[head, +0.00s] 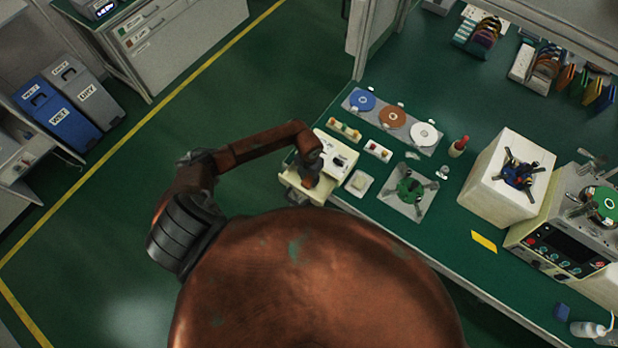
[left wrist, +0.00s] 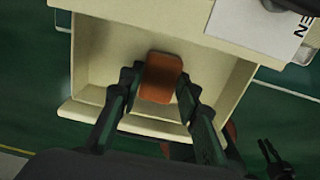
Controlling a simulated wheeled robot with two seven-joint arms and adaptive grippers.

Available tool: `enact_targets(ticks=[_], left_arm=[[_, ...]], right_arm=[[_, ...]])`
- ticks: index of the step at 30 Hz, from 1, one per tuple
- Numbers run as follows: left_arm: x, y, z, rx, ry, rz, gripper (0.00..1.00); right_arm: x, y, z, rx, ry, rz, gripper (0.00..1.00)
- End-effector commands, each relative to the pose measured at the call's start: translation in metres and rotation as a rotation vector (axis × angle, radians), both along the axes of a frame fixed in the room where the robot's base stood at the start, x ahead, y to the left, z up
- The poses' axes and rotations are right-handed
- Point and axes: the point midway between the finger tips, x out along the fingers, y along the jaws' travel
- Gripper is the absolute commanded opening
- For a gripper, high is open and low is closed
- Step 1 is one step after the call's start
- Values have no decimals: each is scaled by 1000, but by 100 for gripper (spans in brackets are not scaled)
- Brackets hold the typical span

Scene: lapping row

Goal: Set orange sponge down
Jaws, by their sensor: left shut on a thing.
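The orange sponge (left wrist: 162,78) is a small rounded block between the fingertips of my left gripper (left wrist: 160,97) in the left wrist view. The gripper is shut on it. The sponge is over the inside of an open cream drawer (left wrist: 108,65); I cannot tell whether it touches the drawer floor. In the head view my left gripper (head: 308,178) reaches down over the same drawer (head: 289,180) at the bench's left edge, and the sponge is hidden there. My right gripper is not clearly visible.
The cream box (head: 341,146) beside the drawer has a white label on top. Open green bench lies farther right.

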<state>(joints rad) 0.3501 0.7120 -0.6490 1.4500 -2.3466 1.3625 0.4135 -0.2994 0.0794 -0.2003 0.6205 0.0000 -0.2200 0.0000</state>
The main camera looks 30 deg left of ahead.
Motion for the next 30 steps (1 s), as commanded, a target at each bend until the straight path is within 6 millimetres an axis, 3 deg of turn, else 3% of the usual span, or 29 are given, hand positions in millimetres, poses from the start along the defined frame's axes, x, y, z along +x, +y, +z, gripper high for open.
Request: enact_targets(ticks=[9, 10, 17, 26, 30], left_arm=[[0, 0, -4, 0, -1, 0, 8], [0, 0, -4, 0, -1, 0, 31], [0, 0, -3, 0, 0, 0, 47], [0, 0, -2, 0, 0, 0, 48], [1, 0, 8, 0, -3, -1, 48]], right_arm=[[-1, 0, -4, 0, 1, 0, 19], [-1, 0, -4, 0, 2, 0, 19], [-1, -1, -3, 0, 2, -1, 19], [-1, -1, -2, 0, 2, -1, 19], [-1, -1, -1, -1, 2, -1, 19]])
